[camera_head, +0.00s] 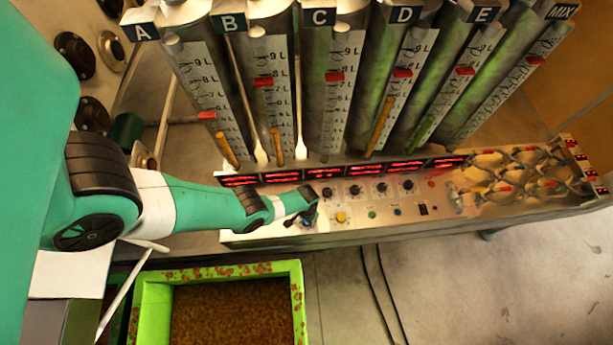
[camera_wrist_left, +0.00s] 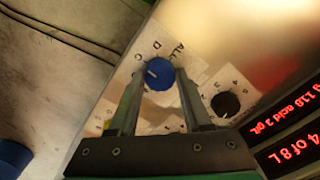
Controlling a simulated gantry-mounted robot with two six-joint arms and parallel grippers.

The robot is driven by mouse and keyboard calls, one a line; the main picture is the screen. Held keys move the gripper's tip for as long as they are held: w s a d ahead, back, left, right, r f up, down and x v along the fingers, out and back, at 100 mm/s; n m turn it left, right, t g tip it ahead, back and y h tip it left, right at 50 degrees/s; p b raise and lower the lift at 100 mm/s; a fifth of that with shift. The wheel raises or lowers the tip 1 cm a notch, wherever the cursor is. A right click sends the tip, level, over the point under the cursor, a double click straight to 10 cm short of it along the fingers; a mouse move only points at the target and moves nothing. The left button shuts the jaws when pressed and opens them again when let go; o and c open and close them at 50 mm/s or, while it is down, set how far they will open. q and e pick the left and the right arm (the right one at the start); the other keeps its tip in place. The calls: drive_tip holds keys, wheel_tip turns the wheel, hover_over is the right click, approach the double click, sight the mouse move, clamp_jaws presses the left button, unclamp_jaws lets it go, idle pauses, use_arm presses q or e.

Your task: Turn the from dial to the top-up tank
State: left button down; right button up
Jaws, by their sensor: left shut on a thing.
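A blue dial (camera_wrist_left: 158,74) with a white pointer line is on the panel in the left wrist view. Letters including C, D and ALL ring it on a pale plate. The pointer aims left, toward the side with C and D; the exact mark is hard to tell. My left gripper (camera_wrist_left: 160,80) is shut on this dial, one finger on each side. In the head view my left gripper (camera_head: 306,208) is at the left end of the control panel (camera_head: 375,223) and hides most of the dial. My right gripper is not in view.
A black dial (camera_wrist_left: 226,104) sits close to the right of the blue one. Red displays (camera_head: 325,172) line the panel's back. Tanks labelled A to E and MIX (camera_head: 560,12) stand behind. A green-rimmed bin (camera_head: 152,310) is in front; open floor (camera_head: 480,290) lies right of it.

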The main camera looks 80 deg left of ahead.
use_arm(q)
drive_tip(key=m, duration=0.4)
drive_tip(key=shift+m, duration=2.2)
drive_tip(key=shift+c, duration=1.7)
unclamp_jaws()
